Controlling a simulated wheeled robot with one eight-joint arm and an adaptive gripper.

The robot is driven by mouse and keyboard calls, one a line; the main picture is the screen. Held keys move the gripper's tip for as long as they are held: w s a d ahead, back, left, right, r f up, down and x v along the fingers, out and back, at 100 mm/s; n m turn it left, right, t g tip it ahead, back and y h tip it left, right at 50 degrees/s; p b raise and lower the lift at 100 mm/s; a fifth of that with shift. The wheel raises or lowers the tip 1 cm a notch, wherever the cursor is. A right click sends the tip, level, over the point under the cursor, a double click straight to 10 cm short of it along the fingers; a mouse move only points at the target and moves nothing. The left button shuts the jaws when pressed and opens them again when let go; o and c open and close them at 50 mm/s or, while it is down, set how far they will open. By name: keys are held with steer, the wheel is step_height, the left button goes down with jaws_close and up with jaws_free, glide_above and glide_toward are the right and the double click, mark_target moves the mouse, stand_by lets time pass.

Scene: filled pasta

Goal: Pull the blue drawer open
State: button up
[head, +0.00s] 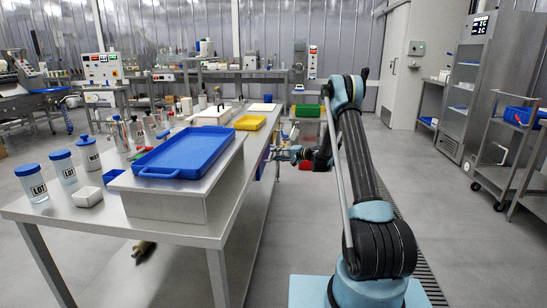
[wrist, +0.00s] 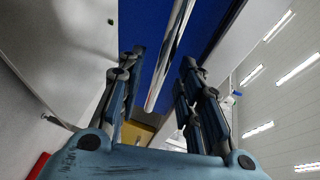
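The blue drawer's front (wrist: 213,25) fills the upper middle of the wrist view, with a long chrome bar handle (wrist: 170,50) running across it. My gripper (wrist: 158,65) is open, one finger on each side of the handle in the picture. I cannot tell whether either finger touches the bar. In the head view my gripper (head: 284,154) is beside the right side of the steel table (head: 235,185), below its top. The drawer front is seen nearly edge-on there and is mostly hidden.
A yellow surface (wrist: 138,132) shows beyond the fingers in the wrist view. On the table are a blue tray (head: 188,151) on a steel box, a yellow tray (head: 250,122) and several lidded jars. The floor right of my arm is clear up to a steel cart (head: 500,150).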

mark_target(273, 153)
steer(key=shift+x, duration=1.55)
jaws_close()
